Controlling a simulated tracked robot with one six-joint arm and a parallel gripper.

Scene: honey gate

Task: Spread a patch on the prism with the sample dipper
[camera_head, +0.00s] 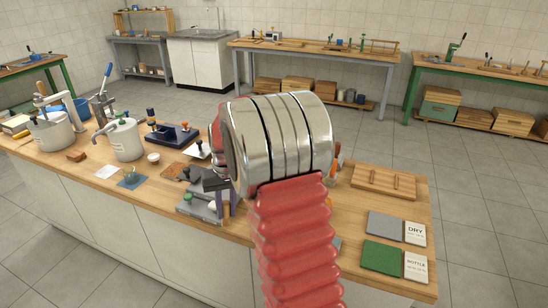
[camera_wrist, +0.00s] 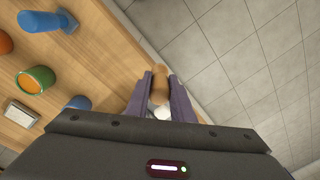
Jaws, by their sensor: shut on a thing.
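My gripper (camera_wrist: 160,92) is shut on a wooden-handled tool (camera_wrist: 160,82), which looks like the sample dipper. The handle sits between the two dark purple fingers, with a whitish part (camera_wrist: 162,112) close to the palm. The dipper's working end cannot be made out. In the wrist view the held tool is over the bench edge, with floor tiles beyond. In the head view my arm covers the middle of the bench, and a dark part of my gripper (camera_head: 215,183) shows just left of it. I cannot pick out the prism for certain in either view.
The wooden bench (camera_head: 105,183) holds two grey-white pots (camera_head: 52,132), a dark blue device (camera_head: 172,134) and a grey device (camera_head: 197,207). A wooden rack (camera_head: 383,181), a green pad (camera_head: 381,257) and white cards (camera_head: 415,233) lie at right. The wrist view shows a green-orange cup (camera_wrist: 36,79).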

